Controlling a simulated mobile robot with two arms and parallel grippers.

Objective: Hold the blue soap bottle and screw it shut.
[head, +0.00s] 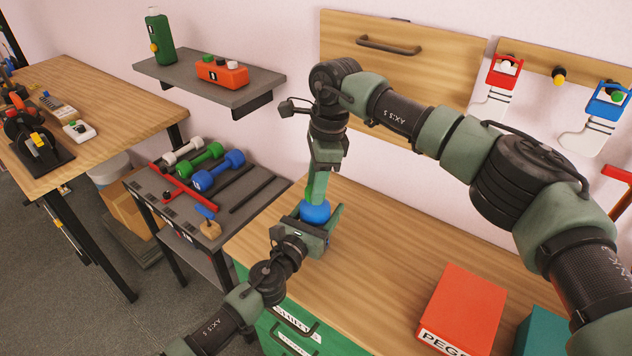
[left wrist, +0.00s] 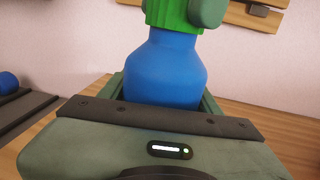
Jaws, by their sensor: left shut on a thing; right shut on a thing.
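The blue soap bottle (head: 315,213) stands upright over the left part of the wooden bench, and it fills the middle of the left wrist view (left wrist: 165,68). My left gripper (head: 318,225) is shut around its body from the front. A ribbed green cap (left wrist: 172,16) sits on the bottle's top in the left wrist view. My right gripper (head: 319,188) reaches down from above and is shut on the green cap; a rounded finger shows beside the cap. The cap is mostly hidden by the right gripper in the head view. I cannot tell how tight the cap is.
A red box (head: 462,305) marked PEGS lies on the bench (head: 400,265) at the right, with a teal box (head: 541,335) beside it. A dumbbell rack (head: 215,230) stands left of the bench. A wall shelf (head: 210,82) holds a green bottle and an orange box.

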